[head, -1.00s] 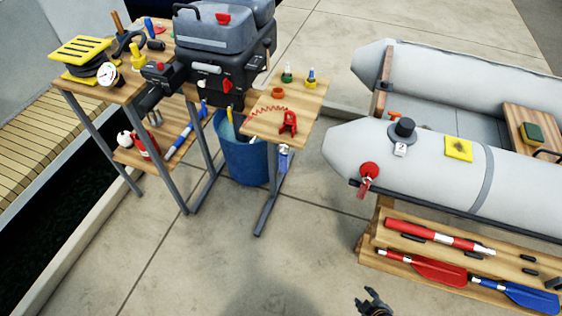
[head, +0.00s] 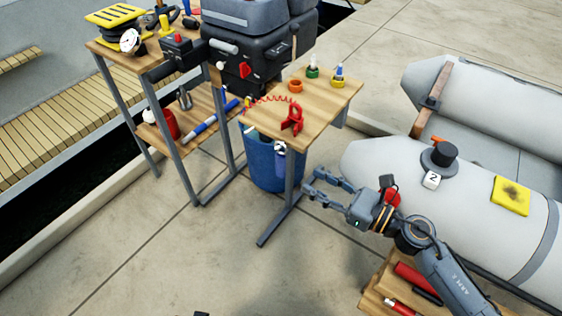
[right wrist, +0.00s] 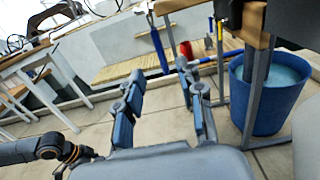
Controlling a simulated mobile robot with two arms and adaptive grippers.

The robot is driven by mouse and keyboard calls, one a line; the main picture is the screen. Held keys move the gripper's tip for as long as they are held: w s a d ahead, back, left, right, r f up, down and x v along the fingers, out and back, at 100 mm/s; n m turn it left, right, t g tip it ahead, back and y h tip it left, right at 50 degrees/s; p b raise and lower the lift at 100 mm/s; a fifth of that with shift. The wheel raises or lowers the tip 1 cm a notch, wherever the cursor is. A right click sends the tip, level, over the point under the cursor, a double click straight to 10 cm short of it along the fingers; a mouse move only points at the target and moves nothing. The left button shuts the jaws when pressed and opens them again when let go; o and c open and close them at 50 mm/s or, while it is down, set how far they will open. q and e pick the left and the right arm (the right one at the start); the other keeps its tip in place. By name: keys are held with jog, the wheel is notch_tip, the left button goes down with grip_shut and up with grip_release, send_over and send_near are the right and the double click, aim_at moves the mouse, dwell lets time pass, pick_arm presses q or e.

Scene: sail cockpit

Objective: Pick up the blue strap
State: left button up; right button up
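The blue strap (right wrist: 158,45) hangs down from the edge of a wooden table in the right wrist view. In the head view a small blue-violet piece (head: 281,152) hangs under the front edge of the small side table and looks like the same strap. My right gripper (head: 311,183) is open and empty, to the right of and a little below the strap in the head view. In the right wrist view its two fingers (right wrist: 160,82) stand apart, with the strap beyond and between them. Of my left gripper, only a dark sliver at the bottom edge may show.
The side table (head: 325,100) holds a red clamp (head: 292,119) with a coiled red cord and small rings. A blue bucket (head: 262,165) stands behind the table leg (head: 289,185). A grey inflatable boat (head: 385,165) lies right, beside my arm. The floor at front left is clear.

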aim_at(285, 164)
jog(key=x, duration=0.3)
jog(key=p+x, duration=0.1)
jog(key=x, duration=0.5)
jog(key=shift+w+a+r+p, duration=0.15)
jog(key=shift+a+r+p, duration=0.15)
jog(key=shift+r, duration=0.1)
jog(key=shift+w+a, duration=0.25)
jog(key=shift+a, duration=0.05)
pick_arm(q)
jog(key=s+f, duration=0.4)
jog(key=f, duration=0.1)
jog(key=shift+a+f+g, duration=0.15)
jog(key=shift+a+g, duration=0.15)
pick_arm(e)
grip_shut()
